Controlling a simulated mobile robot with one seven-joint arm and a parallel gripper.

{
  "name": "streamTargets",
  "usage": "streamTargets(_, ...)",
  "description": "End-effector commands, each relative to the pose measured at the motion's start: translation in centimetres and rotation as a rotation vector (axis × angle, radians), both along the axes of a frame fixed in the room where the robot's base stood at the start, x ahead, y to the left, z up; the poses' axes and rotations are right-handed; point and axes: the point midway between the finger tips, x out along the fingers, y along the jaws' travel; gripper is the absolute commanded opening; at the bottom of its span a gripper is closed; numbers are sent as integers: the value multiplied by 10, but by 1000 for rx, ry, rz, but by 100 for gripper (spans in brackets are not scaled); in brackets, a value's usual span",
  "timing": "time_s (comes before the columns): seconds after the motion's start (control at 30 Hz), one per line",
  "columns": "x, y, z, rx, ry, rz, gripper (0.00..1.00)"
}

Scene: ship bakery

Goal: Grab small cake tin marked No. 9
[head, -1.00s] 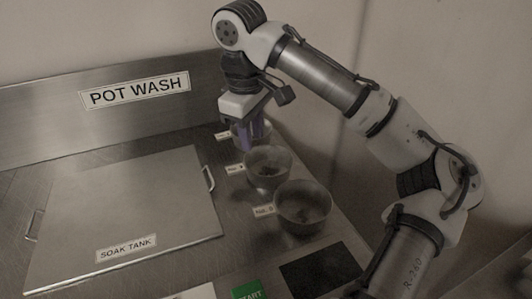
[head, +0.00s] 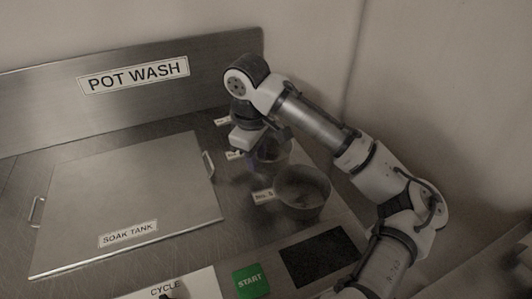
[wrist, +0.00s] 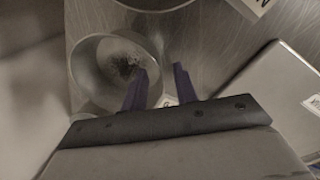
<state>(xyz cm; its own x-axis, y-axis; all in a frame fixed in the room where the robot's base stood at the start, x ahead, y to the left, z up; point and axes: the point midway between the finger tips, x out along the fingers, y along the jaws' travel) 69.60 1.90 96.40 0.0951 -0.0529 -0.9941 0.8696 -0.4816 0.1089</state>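Several tins stand in a row beside the soak tank. The front tin (head: 303,190) has a label (head: 264,196) that seems to read No. 5. The middle tin (head: 275,153) is partly hidden by my gripper (head: 256,167); its label is too small and covered to read. The back tin is hidden behind my arm; only its label (head: 222,121) shows, unreadable. In the wrist view my gripper (wrist: 159,85) is open, fingers purple. Its left finger overlaps the rim of a round tin (wrist: 84,78) with dark residue inside; the right finger is outside it. I cannot tell whether they touch.
The soak tank lid (head: 125,190) with side handles fills the left of the counter. A green START button (head: 250,281) and a dark panel (head: 318,257) lie in front. The steel backsplash (head: 40,105) rises behind; a wall stands at right.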

Motion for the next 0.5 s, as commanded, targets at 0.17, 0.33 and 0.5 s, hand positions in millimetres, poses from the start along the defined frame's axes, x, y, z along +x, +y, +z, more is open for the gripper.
streamTargets(0.17,2,-1,-18,0,-1,0,29)
streamTargets(0.33,2,-1,-21,0,-2,0,29)
streamTargets(0.5,2,-1,-21,0,-2,0,17)
